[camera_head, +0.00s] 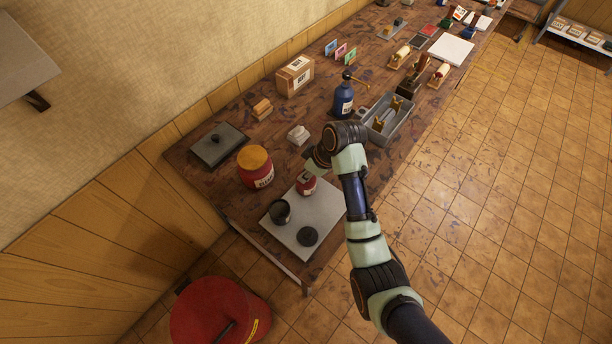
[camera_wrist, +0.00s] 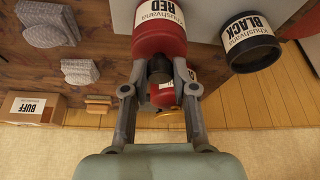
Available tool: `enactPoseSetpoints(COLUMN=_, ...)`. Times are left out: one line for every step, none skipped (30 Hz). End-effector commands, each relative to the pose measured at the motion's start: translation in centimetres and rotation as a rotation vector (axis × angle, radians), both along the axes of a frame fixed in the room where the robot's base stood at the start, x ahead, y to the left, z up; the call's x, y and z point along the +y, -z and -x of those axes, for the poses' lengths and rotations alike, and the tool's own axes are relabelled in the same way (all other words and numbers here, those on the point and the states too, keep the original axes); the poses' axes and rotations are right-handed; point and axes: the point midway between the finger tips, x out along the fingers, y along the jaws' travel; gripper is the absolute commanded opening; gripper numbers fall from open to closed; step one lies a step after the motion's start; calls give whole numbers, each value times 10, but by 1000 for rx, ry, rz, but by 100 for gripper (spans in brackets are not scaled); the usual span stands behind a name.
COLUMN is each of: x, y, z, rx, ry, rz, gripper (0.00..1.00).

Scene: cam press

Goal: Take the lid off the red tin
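The red tin (camera_head: 307,187) stands upright on the pale slab (camera_head: 325,205). In the wrist view the red tin (camera_wrist: 172,38) is at the top with its "RED" label upside down, its top end towards me. A dark piece (camera_wrist: 160,66) shows at that top end, between my fingertips. My gripper (camera_wrist: 160,75) is right over the tin, one finger on each side of the dark piece. I cannot tell whether the fingers touch it. In the head view my arm hides the tin's top and most of my gripper.
An open black tin (camera_head: 279,212) and a black lid (camera_head: 307,236) share the slab. A bigger red jar with an orange lid (camera_head: 255,160) stands behind. A blue bottle (camera_head: 344,100) and a grey tray (camera_head: 402,127) are farther along the bench. The slab's front right is clear.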

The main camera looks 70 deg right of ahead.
Motion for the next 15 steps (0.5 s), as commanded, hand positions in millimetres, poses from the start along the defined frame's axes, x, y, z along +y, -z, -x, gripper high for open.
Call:
enactPoseSetpoints(x=0, y=0, z=0, rx=0, ry=0, rz=0, gripper=14)
enactPoseSetpoints(x=0, y=0, z=0, rx=0, ry=0, rz=0, gripper=9)
enactPoseSetpoints(x=0, y=0, z=0, rx=0, ry=0, rz=0, gripper=2)
enactPoseSetpoints(x=0, y=0, z=0, rx=0, ry=0, rz=0, gripper=2)
enactPoseSetpoints(x=0, y=0, z=0, rx=0, ry=0, rz=0, gripper=2)
enactPoseSetpoints(x=0, y=0, z=0, rx=0, ry=0, rz=0, gripper=2)
enactPoseSetpoints(x=0, y=0, z=0, rx=0, ry=0, rz=0, gripper=2)
enactPoseSetpoints(x=0, y=0, z=0, rx=0, ry=0, rz=0, gripper=2)
enactPoseSetpoints(x=0, y=0, z=0, rx=0, ry=0, rz=0, gripper=2)
enactPoseSetpoints(x=0, y=-1, z=0, rx=0, ry=0, rz=0, gripper=2)
enactPoseSetpoints(x=0, y=-1, z=0, rx=0, ry=0, rz=0, gripper=2)
enactPoseSetpoints(x=0, y=-3, z=0, rx=-1, ry=0, rz=1, gripper=2)
enactPoseSetpoints(x=0, y=-4, z=0, rx=-1, ry=0, rz=1, gripper=2)
enactPoseSetpoints(x=0, y=-6, z=0, rx=-1, ry=-1, rz=1, gripper=2)
enactPoseSetpoints(x=0, y=-10, z=0, rx=-1, ry=-1, rz=1, gripper=2)
